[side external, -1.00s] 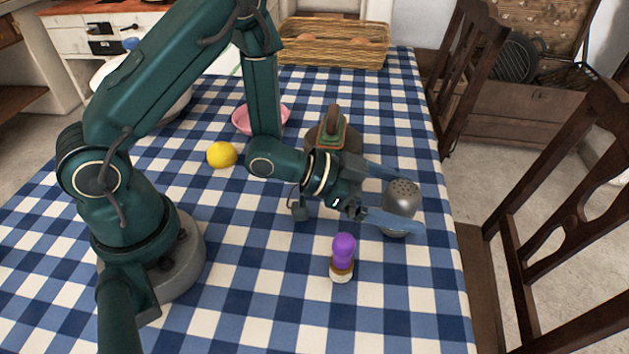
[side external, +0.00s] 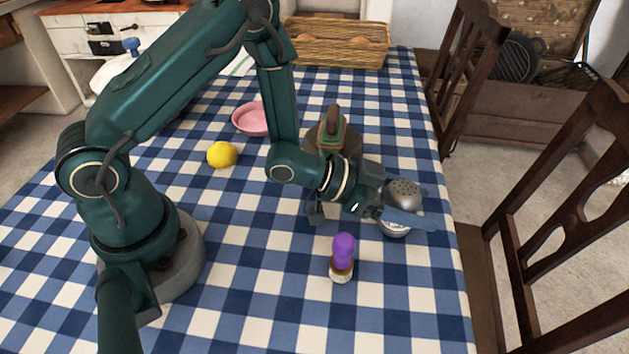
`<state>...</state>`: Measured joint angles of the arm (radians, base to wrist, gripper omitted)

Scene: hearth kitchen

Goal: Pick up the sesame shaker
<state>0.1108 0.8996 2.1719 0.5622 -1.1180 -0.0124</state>
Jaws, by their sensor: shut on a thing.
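The sesame shaker (side external: 403,194), with a grey domed, perforated top and a pale lower part, stands near the right edge of the table. My gripper (side external: 424,208) reaches it from the left, and its blue fingers are shut on the shaker's sides. The near finger crosses in front of the shaker and hides its middle. The shaker looks upright. I cannot tell whether its base touches the cloth.
A purple-capped jar (side external: 342,260) stands just left and nearer. A brown pot with a green-and-red top (side external: 332,136) is behind my wrist. A lemon (side external: 222,154), pink bowl (side external: 252,119) and wicker basket (side external: 336,44) are farther off. Chairs (side external: 560,180) stand at the right.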

